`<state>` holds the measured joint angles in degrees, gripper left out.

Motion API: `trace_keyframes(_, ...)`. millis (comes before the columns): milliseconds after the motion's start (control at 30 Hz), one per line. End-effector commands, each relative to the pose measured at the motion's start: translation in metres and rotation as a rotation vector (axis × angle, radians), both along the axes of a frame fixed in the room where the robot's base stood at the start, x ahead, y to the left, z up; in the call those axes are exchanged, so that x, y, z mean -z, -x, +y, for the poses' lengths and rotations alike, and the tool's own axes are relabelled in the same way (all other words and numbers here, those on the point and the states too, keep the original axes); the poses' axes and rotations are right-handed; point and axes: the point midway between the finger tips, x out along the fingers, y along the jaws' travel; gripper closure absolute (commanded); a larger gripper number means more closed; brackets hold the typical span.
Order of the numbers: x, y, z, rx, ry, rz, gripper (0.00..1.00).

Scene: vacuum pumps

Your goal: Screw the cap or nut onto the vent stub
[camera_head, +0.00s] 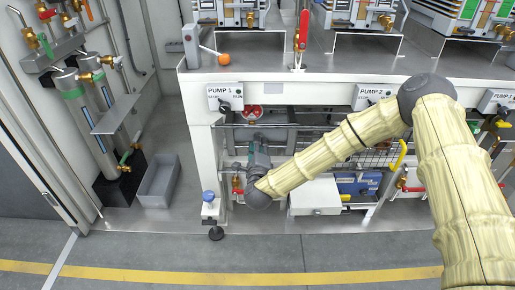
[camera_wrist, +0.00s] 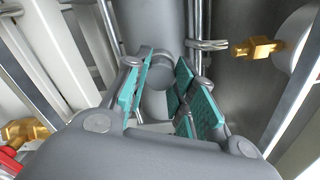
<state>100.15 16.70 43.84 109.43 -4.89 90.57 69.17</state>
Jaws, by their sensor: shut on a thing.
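My gripper (camera_head: 259,152) is low under the bench, below the PUMP 1 label, with its teal-padded fingers pointing up and away. In the wrist view my gripper (camera_wrist: 168,82) has one padded finger on each side of a smooth grey round piece (camera_wrist: 154,102), and is shut on it. This piece lines up with a wider grey vertical pipe (camera_wrist: 158,22) behind it. I cannot tell whether the piece is the cap, the nut or the vent stub itself. No thread shows, and the fingers hide part of the contact.
A brass fitting (camera_wrist: 257,47) sticks out at the right of the wrist view, and a brass valve (camera_wrist: 25,130) with a red handle is at lower left. Metal rods run close by. A white box (camera_head: 315,196) stands right of my gripper; a grey bin (camera_head: 158,181) stands left.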

Motion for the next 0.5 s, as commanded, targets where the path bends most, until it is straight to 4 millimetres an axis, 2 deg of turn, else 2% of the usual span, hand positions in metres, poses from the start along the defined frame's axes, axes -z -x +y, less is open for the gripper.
trace_keyframes(500,0.0026,0.0003,-0.0002,0.001,-0.396,0.001,1.0)
